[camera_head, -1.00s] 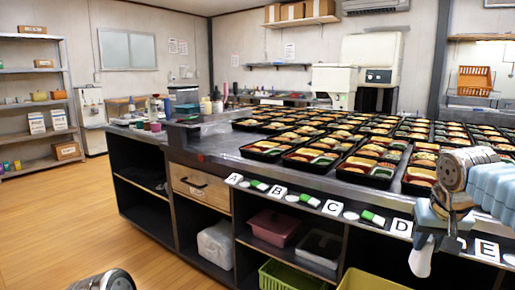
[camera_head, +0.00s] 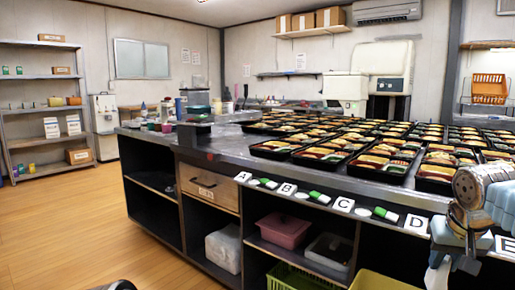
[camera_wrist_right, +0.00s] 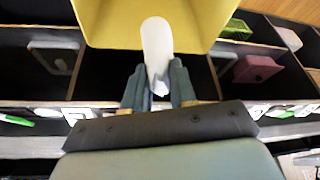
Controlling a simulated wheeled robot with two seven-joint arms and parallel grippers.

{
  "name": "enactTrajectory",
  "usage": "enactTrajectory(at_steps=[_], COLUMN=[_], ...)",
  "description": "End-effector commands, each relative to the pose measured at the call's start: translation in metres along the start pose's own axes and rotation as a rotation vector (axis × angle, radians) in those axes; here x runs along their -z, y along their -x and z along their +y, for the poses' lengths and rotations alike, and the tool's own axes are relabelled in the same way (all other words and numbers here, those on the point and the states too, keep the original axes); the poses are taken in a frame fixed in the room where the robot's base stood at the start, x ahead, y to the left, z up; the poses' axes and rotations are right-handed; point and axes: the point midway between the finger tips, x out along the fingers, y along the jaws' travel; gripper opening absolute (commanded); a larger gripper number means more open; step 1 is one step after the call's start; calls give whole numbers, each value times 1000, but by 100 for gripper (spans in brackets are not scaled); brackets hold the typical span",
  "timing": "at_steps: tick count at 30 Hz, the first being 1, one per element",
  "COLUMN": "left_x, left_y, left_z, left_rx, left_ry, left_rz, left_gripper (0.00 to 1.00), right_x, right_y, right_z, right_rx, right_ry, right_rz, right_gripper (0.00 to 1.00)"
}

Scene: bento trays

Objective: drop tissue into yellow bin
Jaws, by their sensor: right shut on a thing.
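My right gripper (camera_head: 452,262) is at the lower right of the head view, in front of the counter edge near the D and E labels. It is shut on a white tissue (camera_head: 436,278), which hangs below the fingers. In the right wrist view the tissue (camera_wrist_right: 156,48) sticks out beyond the two fingertips (camera_wrist_right: 158,92) and overlaps the near wall of the yellow bin (camera_wrist_right: 205,35). Only a corner of the yellow bin (camera_head: 378,281) shows at the bottom of the head view.
The counter (camera_head: 225,140) carries many filled bento trays (camera_head: 385,160). Its shelves hold a green crate (camera_head: 290,278), a pink bin (camera_head: 284,229) and a white container (camera_head: 224,248). Label cards line the front edge. Wooden floor (camera_head: 60,225) at left is clear.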

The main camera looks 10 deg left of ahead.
Motion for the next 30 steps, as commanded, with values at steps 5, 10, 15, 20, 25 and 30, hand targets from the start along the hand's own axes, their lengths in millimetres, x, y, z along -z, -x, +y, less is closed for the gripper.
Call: enactTrajectory(at_steps=[5,10,15,20,25,30], left_x=[0,0,0,-1,-2,-4], left_y=[0,0,0,5,13,20], left_z=[0,0,1,3,9,15], left_rx=[0,0,0,-2,-5,-10], left_ry=[0,0,-1,-2,-5,-9], left_rz=[0,-1,-1,-3,-7,-12], left_gripper=[36,36,36,36,36,36], right_x=[0,0,0,2,2,2], right_y=[0,0,2,23,65,105], right_z=[0,0,0,0,0,0], right_rx=[0,0,0,1,2,1], right_ry=[0,0,0,-1,0,0], right_rz=[0,0,1,4,4,3], right_gripper=[51,56,56,56,56,56])
